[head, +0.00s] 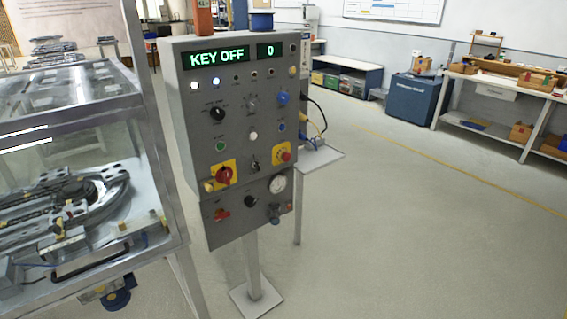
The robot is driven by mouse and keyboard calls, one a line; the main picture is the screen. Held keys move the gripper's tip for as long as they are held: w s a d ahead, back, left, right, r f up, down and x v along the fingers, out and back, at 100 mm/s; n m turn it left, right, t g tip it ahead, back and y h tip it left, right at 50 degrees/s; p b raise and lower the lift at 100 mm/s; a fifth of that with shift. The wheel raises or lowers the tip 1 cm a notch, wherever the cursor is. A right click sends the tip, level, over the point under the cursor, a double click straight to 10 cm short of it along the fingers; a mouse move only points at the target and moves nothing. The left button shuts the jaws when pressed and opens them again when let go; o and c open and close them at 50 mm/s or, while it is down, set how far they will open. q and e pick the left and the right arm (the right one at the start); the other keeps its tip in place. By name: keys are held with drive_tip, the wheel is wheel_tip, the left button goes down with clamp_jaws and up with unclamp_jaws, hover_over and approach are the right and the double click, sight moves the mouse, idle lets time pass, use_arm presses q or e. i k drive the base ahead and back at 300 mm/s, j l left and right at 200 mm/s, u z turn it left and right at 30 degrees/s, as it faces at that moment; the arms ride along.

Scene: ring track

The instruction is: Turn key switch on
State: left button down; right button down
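A grey control panel (240,155) stands on a post in the middle of the head view. Its green display (217,57) reads "KEY OFF", and a smaller display (265,51) reads "0". A small metallic switch with a dark centre (254,166), which looks like the key switch, sits low on the panel between two red knobs on yellow plates. It is too small to tell its exact position. Neither of my grippers is in view.
A glass-sided machine (75,150) with a metal frame and ring track stands close at the panel's left. A small side shelf (322,157) is at its right. A blue cabinet (413,100) and workbench (500,84) stand farther back. The floor at front right is clear.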

sight(254, 164)
drive_tip(key=i+l, duration=0.45)
drive_tip(key=l, duration=0.25)
drive_tip(key=i+l+u, duration=0.1)
drive_tip(key=i+l, duration=0.15)
